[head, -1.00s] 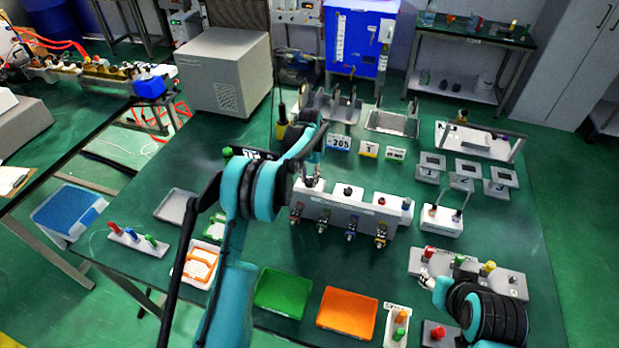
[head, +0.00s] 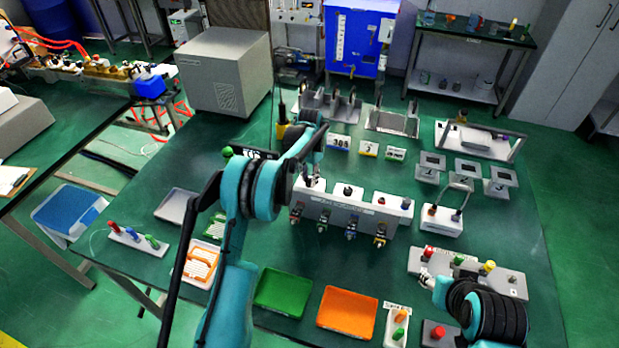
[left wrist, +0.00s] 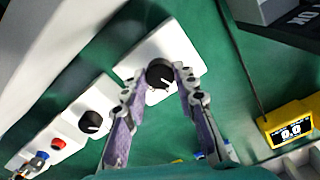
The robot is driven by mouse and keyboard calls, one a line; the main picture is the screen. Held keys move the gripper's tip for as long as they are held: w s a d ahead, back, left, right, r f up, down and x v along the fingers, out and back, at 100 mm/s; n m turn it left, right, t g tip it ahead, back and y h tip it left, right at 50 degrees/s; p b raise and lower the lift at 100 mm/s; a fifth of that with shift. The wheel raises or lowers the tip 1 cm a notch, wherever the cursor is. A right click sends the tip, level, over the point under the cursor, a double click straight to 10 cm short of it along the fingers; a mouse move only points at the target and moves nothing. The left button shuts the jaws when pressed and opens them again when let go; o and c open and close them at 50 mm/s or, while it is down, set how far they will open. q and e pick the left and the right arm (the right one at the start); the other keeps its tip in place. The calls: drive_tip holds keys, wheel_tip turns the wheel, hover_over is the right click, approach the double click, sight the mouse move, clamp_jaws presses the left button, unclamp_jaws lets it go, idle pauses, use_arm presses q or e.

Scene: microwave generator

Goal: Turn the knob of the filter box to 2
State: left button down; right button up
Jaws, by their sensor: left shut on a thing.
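A long white box (head: 345,216) with several knobs on top stands mid-table; its front lettering is too small to read. My left gripper (head: 314,179) is over the box's left end. In the left wrist view, my left gripper (left wrist: 162,76) is shut on a round black knob (left wrist: 159,72), one finger on each side. The knob's white pointer and any numbers around it are not clear. A second black knob (left wrist: 90,121) with a white mark sits farther along the box. My right gripper (head: 430,280) is low by a panel with coloured buttons; its fingers are too small to read.
Small displays (head: 368,148) stand behind the box, and one yellow display (left wrist: 290,128) reads 0.0 in the left wrist view. A green tray (head: 284,292) and an orange tray (head: 347,311) lie in front. A white button panel (head: 467,272) is at right.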

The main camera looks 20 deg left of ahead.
sight(309, 180)
use_arm(q)
drive_tip(key=c, duration=1.2)
unclamp_jaws()
wheel_tip(309, 180, up, 12)
